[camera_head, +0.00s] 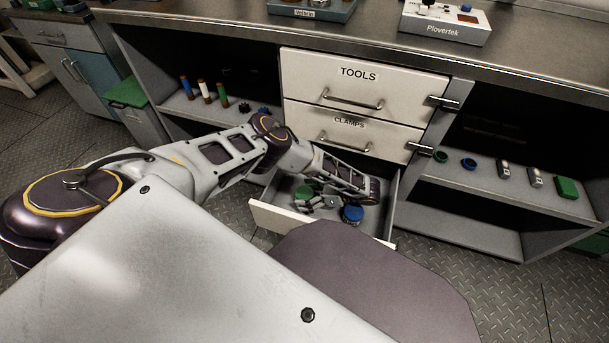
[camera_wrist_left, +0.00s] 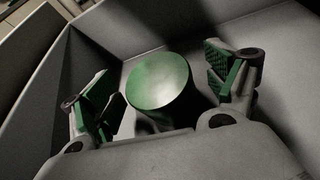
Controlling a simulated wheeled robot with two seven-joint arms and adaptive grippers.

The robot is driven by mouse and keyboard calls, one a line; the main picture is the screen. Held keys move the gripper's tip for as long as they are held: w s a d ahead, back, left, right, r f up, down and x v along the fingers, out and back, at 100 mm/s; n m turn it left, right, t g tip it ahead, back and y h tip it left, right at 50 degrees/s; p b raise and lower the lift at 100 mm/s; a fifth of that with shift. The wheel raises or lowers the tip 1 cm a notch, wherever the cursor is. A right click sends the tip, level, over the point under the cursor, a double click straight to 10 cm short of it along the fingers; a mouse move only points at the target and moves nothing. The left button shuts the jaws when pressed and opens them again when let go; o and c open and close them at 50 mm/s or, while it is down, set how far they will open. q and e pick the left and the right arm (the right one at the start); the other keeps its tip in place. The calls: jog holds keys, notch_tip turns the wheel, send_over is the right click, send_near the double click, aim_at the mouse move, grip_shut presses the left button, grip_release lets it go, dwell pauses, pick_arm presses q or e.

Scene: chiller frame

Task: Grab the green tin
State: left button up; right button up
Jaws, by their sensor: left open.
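The green tin (camera_wrist_left: 160,82) stands inside the open drawer, its round lid facing the wrist camera. In the head view the green tin (camera_head: 304,192) shows small beside my left gripper (camera_head: 318,202). My left gripper also shows in the left wrist view (camera_wrist_left: 168,95), open, with one green-padded finger on each side of the tin. Gaps show between the pads and the tin, so it is not clamped. The tin's lower part is hidden by the gripper's body. My right gripper is not in view.
A blue tin (camera_head: 352,213) stands in the same open drawer (camera_head: 275,217), right of the gripper. The drawer walls are close around the hand. Closed drawers marked TOOLS (camera_head: 352,80) and CLAMPS (camera_head: 348,131) are above. Shelves on both sides hold small items.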

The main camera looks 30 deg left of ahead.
aim_at(306, 192)
pick_arm(q)
jog(key=c, duration=1.2)
jog(key=shift+o, duration=0.2)
jog(key=shift+r, duration=0.2)
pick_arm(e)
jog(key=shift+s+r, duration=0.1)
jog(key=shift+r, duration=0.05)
pick_arm(q)
jog(key=shift+r+p, duration=0.2)
jog(key=shift+p, duration=0.15)
notch_tip(306, 192, up, 7)
jog(key=p, duration=0.5)
jog(key=shift+f, duration=0.15)
jog(key=shift+r, duration=0.3)
jog(key=shift+r+p, duration=0.85)
jog(key=shift+r, duration=0.05)
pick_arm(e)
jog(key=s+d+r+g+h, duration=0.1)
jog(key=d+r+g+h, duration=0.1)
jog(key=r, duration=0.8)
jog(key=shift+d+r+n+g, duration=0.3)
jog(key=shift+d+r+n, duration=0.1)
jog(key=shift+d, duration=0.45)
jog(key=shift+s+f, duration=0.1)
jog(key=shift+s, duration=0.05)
